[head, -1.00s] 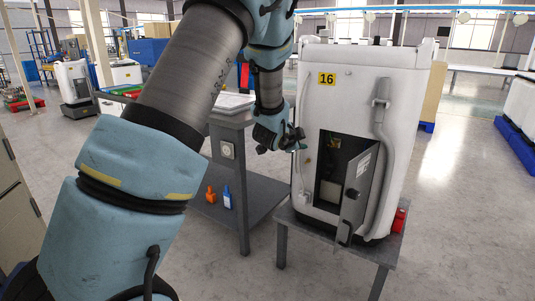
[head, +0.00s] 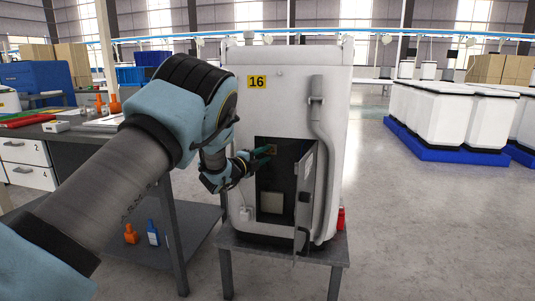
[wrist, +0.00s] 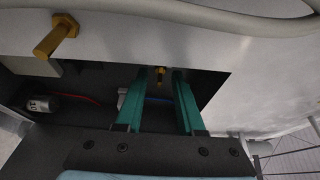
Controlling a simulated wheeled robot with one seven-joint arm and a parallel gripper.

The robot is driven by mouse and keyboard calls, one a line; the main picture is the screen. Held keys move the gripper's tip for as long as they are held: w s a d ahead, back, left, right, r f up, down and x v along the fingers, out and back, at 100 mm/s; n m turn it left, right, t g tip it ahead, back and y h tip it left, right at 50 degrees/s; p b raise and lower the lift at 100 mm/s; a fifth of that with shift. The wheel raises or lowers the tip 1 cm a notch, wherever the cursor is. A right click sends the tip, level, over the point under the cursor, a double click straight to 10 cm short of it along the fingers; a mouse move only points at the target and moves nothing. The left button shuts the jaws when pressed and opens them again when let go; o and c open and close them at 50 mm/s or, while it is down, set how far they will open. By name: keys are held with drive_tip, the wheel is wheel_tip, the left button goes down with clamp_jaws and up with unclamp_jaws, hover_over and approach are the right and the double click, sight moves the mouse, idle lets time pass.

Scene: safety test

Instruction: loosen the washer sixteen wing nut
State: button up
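The white washer (head: 290,90) with the yellow 16 label (head: 257,82) stands on a small grey table. Its lower front compartment is open, with the grey door (head: 306,190) swung out to the right. My gripper (head: 266,152) is at the upper part of this opening. In the wrist view my gripper (wrist: 159,82) has its two teal fingers apart. A small brass piece (wrist: 160,72), possibly the wing nut, shows between and beyond the fingertips, apart from both. Its shape is too small to make out. A larger brass bolt-like part (wrist: 55,36) sticks out at upper left.
A pale hose (head: 318,125) runs down the washer's front right. A grey motor-like cylinder (wrist: 41,104) with a red wire lies inside the compartment. A workbench (head: 95,140) stands left, with orange (head: 131,233) and blue (head: 153,232) bottles on its low shelf.

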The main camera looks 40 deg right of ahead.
sight(270, 152)
drive_tip(key=shift+w+d, duration=0.2)
drive_tip(key=shift+d, duration=1.25)
clamp_jaws()
